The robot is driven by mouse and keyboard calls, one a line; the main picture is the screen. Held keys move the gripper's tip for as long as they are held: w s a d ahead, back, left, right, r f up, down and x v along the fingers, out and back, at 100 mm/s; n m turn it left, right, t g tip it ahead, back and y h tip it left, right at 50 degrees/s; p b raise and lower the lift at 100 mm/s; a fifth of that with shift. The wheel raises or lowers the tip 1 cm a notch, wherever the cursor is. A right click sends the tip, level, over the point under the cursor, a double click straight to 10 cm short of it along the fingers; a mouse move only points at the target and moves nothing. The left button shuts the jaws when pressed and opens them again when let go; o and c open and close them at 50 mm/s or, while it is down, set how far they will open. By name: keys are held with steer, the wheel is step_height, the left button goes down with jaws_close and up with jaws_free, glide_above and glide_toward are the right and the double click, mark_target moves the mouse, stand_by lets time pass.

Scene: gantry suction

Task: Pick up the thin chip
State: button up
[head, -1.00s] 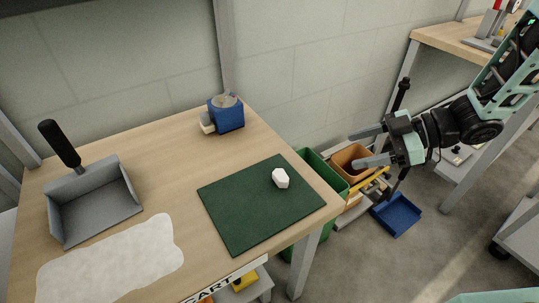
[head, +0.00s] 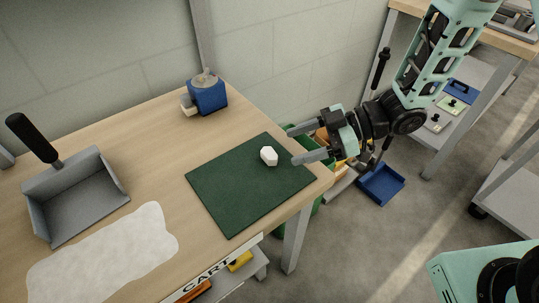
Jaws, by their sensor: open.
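A small white faceted piece (head: 269,156) lies on the dark green mat (head: 235,195) near the mat's upper right; I cannot tell whether it is the thin chip. My gripper (head: 292,145) is open and empty. Its two grey fingers point left, just right of the white piece and over the mat's right edge in the picture. I see no contact between the fingers and the piece. The height of the fingers above the table is hard to tell.
The wooden table (head: 150,140) also bears a grey dustpan (head: 80,200), a white irregular sheet (head: 105,255) and a blue box-shaped device (head: 208,97). A blue tray (head: 381,184) and bins stand on the floor beyond the table's right edge.

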mark_target(276, 154)
steer(key=x, duration=0.5)
steer(key=shift+f, duration=0.3)
steer(key=shift+w, duration=0.1)
steer(key=c, duration=1.1)
